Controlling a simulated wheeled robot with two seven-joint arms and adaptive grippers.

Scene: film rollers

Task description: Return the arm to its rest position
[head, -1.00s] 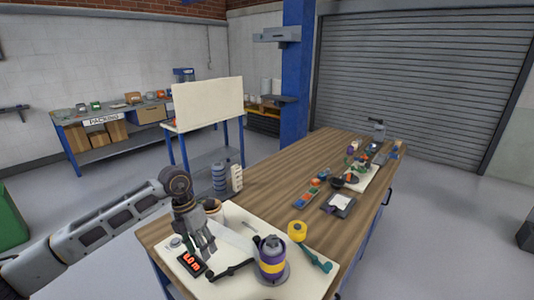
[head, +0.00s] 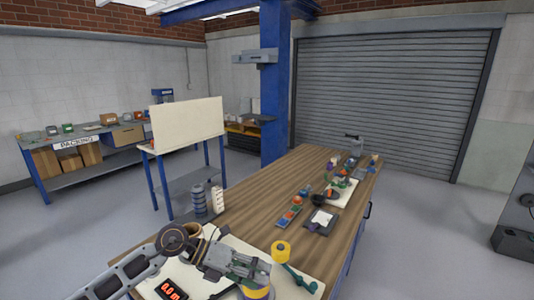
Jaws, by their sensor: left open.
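My left arm comes in from the lower left in the head view. My left gripper (head: 262,268) is open, with nothing seen between its fingers. It points to the right above the cream mat (head: 308,285) at the near end of the wooden workbench. A yellow and purple roller (head: 256,293) shows at the bottom edge below the gripper, partly cut off and partly hidden. A scale with a red lit display (head: 173,289) lies to the left, beneath the arm. My right gripper is out of view.
A yellow roll (head: 281,249) and a green-handled tool (head: 297,278) lie right of the gripper. A brown cup (head: 192,233) stands behind the arm, near a grey stacked cylinder (head: 199,200). A tray of coloured pieces (head: 290,213) lies farther back. Bare wood (head: 250,208) lies between.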

